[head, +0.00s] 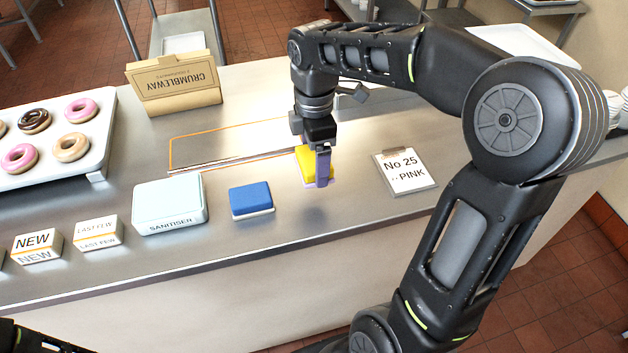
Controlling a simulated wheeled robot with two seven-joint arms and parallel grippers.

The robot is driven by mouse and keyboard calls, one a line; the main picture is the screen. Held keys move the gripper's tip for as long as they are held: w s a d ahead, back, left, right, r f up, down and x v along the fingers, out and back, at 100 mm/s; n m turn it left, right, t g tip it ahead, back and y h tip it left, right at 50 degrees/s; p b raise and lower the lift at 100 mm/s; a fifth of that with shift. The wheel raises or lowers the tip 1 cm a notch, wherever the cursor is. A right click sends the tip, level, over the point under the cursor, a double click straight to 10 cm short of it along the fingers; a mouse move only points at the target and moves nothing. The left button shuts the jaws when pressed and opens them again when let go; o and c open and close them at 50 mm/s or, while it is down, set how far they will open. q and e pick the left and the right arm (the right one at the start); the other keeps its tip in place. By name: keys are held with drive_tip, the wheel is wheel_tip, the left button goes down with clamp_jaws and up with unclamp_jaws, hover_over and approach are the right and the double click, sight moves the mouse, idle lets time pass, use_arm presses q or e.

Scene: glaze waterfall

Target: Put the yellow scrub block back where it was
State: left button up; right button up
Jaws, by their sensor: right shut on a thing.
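The yellow scrub block (305,160) has a yellow body and a purple part low at its front. It is at the steel counter, right of the blue block. My right gripper (322,165) points down over it and is shut on it, hiding part of it. I cannot tell whether the block touches the counter. The blue block (250,199) with a pale base lies on the counter to the left. The sanitiser box (169,204) stands further left. Part of my left arm shows dark at the bottom left corner; its gripper is out of view.
An orange-outlined area (215,145) with a bar along its front edge lies behind the blocks. A clipboard (405,172) reading "No 25 PINK" lies to the right. A donut tray (95,155), a Crumbleway box (175,84) and small signs (98,233) occupy the left.

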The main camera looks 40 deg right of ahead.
sight(314, 157)
drive_tip(key=shift+f, duration=1.55)
drive_tip(key=shift+f+p, duration=0.3)
drive_tip(key=shift+f, duration=1.6)
drive_tip(key=shift+f, duration=0.1)
drive_tip(key=o, duration=1.3)
drive_tip(key=shift+c, duration=0.2)
wheel_tip(314, 157, up, 12)
drive_tip(key=shift+r+b, duration=0.15)
drive_tip(key=shift+b, duration=0.25)
